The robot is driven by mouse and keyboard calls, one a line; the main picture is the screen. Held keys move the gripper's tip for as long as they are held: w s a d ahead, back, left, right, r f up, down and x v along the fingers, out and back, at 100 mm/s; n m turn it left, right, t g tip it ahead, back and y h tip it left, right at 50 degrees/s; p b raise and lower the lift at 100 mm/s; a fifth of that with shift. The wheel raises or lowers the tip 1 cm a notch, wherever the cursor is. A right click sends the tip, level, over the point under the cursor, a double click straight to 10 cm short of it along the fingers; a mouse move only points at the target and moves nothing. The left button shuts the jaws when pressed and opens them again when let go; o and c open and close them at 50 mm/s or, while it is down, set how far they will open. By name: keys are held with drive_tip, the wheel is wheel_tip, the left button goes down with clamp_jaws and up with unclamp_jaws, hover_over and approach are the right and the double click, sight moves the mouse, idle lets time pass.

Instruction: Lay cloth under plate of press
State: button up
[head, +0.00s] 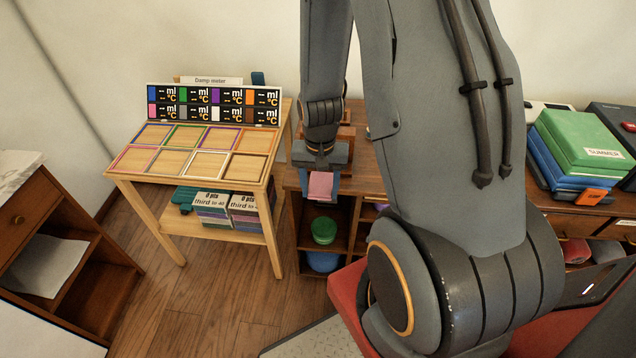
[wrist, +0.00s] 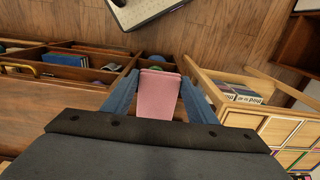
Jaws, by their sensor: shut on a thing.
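A folded pink cloth (head: 320,185) is held in my gripper (head: 321,193), in front of the shelf unit's top edge. In the wrist view the pink cloth (wrist: 158,96) sits between the two blue fingers of my gripper (wrist: 157,80), which are shut on it. It hangs clear of any surface. I cannot clearly make out the press or its plate; a wooden piece (head: 346,134) behind my gripper is mostly hidden by my arm.
A light wooden table (head: 117,176) with coloured frames and a damp meter panel (head: 213,105) stands left of my gripper. Stacked green and blue boxes (head: 585,140) sit at right.

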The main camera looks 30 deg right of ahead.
sight(322, 183)
drive_tip(key=shift+s+d, duration=0.1)
drive_tip(key=shift+w+d+f+b, duration=0.5)
drive_tip(key=shift+w+f, duration=0.15)
drive_tip(key=shift+f, duration=0.15)
drive_tip(key=shift+w+d+f+b, duration=0.35)
drive_tip(key=shift+w+f+b, duration=0.1)
drive_tip(key=shift+w+f, duration=0.3)
drive_tip(key=shift+w+d+b, duration=0.2)
drive_tip(key=shift+w+d, duration=0.65)
drive_tip(key=shift+w, duration=0.35)
drive_tip(key=shift+w+d+b, duration=0.2)
drive_tip(key=shift+w+d, duration=0.65)
drive_tip(key=shift+w, duration=0.35)
drive_tip(key=shift+w+d+b, duration=0.2)
drive_tip(key=shift+w+d, duration=0.65)
drive_tip(key=shift+w, duration=0.35)
drive_tip(key=shift+f, duration=0.3)
drive_tip(key=o, duration=1.2)
wheel_tip(322, 183, up, 8)
drive_tip(key=b, duration=0.1)
drive_tip(key=shift+f+b, duration=0.15)
drive_tip(key=shift+b, duration=0.25)
